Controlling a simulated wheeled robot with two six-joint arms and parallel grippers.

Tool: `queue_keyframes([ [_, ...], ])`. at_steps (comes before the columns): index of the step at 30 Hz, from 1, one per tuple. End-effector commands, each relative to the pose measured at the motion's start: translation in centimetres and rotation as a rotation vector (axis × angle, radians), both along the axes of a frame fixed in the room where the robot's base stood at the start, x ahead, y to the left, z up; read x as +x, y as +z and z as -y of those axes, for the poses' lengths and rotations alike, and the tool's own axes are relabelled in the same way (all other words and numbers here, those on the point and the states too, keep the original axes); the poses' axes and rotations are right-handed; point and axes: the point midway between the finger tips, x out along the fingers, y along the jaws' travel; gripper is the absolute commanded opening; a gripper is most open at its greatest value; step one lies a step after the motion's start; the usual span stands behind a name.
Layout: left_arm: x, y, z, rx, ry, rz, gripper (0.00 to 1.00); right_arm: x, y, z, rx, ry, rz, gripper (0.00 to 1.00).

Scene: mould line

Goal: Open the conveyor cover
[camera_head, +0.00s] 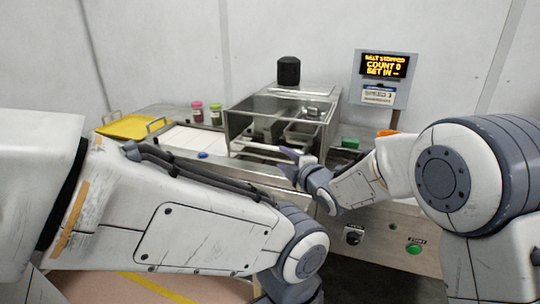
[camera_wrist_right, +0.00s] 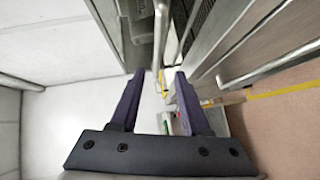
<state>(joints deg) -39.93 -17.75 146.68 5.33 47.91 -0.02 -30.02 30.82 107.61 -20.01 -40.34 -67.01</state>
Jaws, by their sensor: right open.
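The conveyor cover (camera_head: 228,127) is a box-like metal frame with see-through sides over the middle of the line, and looks closed. A pale bar (camera_head: 258,148), apparently its handle, runs along its lower front. My right gripper (camera_head: 296,157) is at the right end of this bar. In the right wrist view its two purple fingers (camera_wrist_right: 160,76) are open. A metal bar (camera_wrist_right: 160,38) runs from beyond the fingertips toward the gap between them. I cannot tell whether the fingers touch it. My left arm crosses the front of the head view; its gripper is out of view.
A yellow tray (camera_head: 130,127) with handles and two small jars (camera_head: 197,112) stand at left. Metal trays (camera_head: 302,131) sit inside the cover. A display sign (camera_head: 385,67) stands at back right. A green button (camera_head: 414,248) and a black knob (camera_head: 353,235) are on the front panel.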

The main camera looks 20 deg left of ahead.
Motion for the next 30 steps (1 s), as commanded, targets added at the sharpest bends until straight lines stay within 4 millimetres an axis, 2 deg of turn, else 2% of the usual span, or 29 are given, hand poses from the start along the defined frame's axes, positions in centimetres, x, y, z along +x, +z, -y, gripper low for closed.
queue_keyframes([
  [5,0.0,0.2,0.0,0.0,0.0,0.0,0.5,1.2,0.1,-1.2,-0.002,0.017,0.047,0.46],
  [18,0.0,2.0,0.0,-0.001,0.0,0.001,0.5,6.4,-1.0,-6.1,-0.002,0.015,0.043,0.46],
  [24,0.0,2.3,0.0,0.0,0.0,0.0,0.5,7.5,-1.2,-7.2,-0.001,0.015,0.041,0.46],
  [30,0.0,2.3,0.0,0.0,0.0,0.0,0.5,7.8,-1.4,-7.5,-0.001,0.015,0.041,0.46],
])
